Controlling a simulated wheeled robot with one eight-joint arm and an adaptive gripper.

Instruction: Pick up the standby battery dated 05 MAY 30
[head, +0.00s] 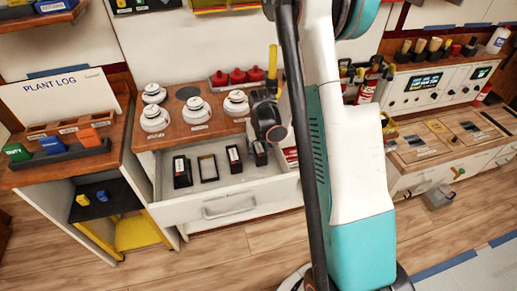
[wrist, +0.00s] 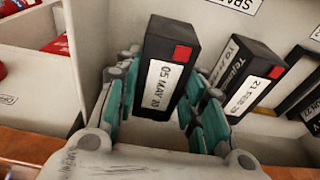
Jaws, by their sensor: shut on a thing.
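The standby battery dated 05 MAY 30 (wrist: 165,80) is a black block with a white date label and a red square on its end. My gripper (wrist: 160,108) is shut on it, with teal-padded fingers on both sides. In the head view my gripper (head: 264,128) is over the right part of the open drawer (head: 232,205), and the held battery (head: 259,153) shows below it. I cannot tell whether it touches the drawer floor. A similar battery labelled 21 FEB 29 (wrist: 245,75) stands close beside the right finger.
Another black battery (head: 182,172) and an open black frame (head: 207,168) stand further left in the drawer. White round detectors (head: 197,109) and red items (head: 237,76) are on the countertop behind. Red things (wrist: 55,45) lie in a compartment beside the gripper.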

